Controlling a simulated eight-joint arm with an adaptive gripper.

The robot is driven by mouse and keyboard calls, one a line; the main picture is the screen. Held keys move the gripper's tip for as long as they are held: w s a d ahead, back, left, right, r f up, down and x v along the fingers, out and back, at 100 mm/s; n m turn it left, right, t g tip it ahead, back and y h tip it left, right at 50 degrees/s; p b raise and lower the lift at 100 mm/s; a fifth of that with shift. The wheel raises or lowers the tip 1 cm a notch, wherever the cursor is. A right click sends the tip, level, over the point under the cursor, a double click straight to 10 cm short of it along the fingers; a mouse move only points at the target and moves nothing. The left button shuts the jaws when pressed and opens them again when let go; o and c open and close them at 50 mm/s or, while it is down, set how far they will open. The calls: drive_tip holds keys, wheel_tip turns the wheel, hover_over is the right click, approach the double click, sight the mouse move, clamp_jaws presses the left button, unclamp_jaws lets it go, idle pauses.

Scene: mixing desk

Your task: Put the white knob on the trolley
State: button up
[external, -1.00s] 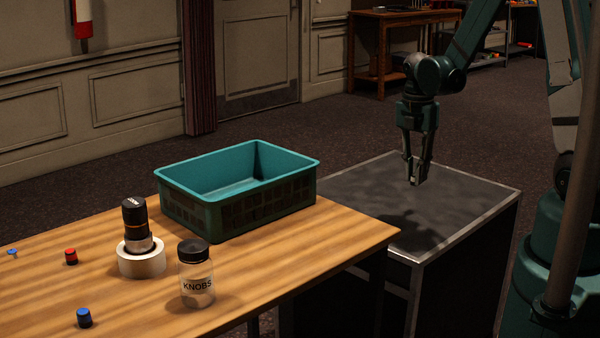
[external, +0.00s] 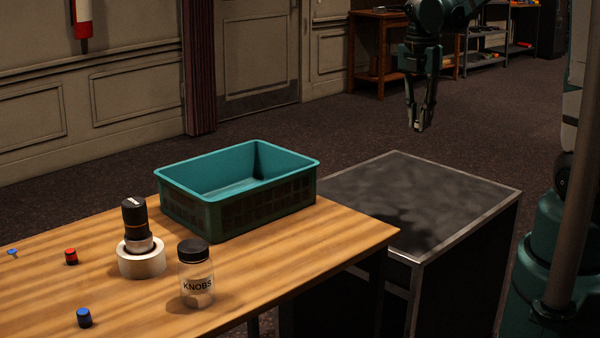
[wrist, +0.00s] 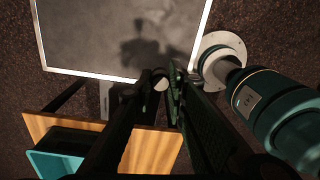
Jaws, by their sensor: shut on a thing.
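The white knob (wrist: 160,84) shows as a small pale round thing between my fingertips in the wrist view. In the external view it is only a small pale spot at the fingertips, partly hidden by them. My gripper (external: 419,124) is shut on it, pointing down, and high above the level of the trolley top. The trolley (external: 440,195) has a dark top with a pale metal rim, and its top looks bare. The trolley top also fills the upper part of the wrist view (wrist: 100,35).
A wooden desk (external: 300,260) stands left of the trolley. It carries a teal crate (external: 240,212), a jar marked KNOBS (external: 197,280), a white tape roll (external: 141,262) with a dark cylinder in it, a red knob (external: 71,257) and blue knobs (external: 84,318).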

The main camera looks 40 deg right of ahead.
drive_tip(key=shift+w+a+r, duration=0.1)
drive_tip(key=shift+a+r, duration=0.05)
drive_tip(key=shift+r, duration=0.3)
drive_tip(key=w+a+r+n+p, duration=0.1)
drive_tip(key=w+a+n, duration=0.1)
drive_tip(key=w+a, duration=0.6)
drive_tip(key=w+a+r+n+p, duration=0.1)
drive_tip(key=w+a+n, duration=0.2)
drive_tip(key=a, duration=0.9)
drive_tip(key=w+a+n+p, duration=0.1)
drive_tip(key=w+a+n, duration=0.1)
drive_tip(key=w+a, duration=0.6)
drive_tip(key=s+a+n+p, duration=0.2)
drive_tip(key=a+n, duration=0.3)
drive_tip(key=a, duration=2.6)
drive_tip(key=s+a+f+n+p, duration=0.1)
drive_tip(key=s+a+n, duration=0.1)
drive_tip(key=s+a, duration=0.65)
drive_tip(key=s+a+n+p, duration=0.1)
drive_tip(key=s+a+n, duration=0.15)
drive_tip(key=a, duration=1.15)
drive_tip(key=s+a+f+n+p, duration=0.15)
drive_tip(key=s+a, duration=0.45)
drive_tip(key=a, duration=0.6)
drive_tip(key=shift+w+d+f+b, duration=0.15)
drive_tip(key=shift+f+b, duration=0.1)
drive_tip(key=shift+f, duration=0.95)
drive_tip(key=shift+w+d+f+b, duration=0.15)
drive_tip(key=shift+f+b, duration=0.05)
drive_tip(key=shift+f, duration=1)
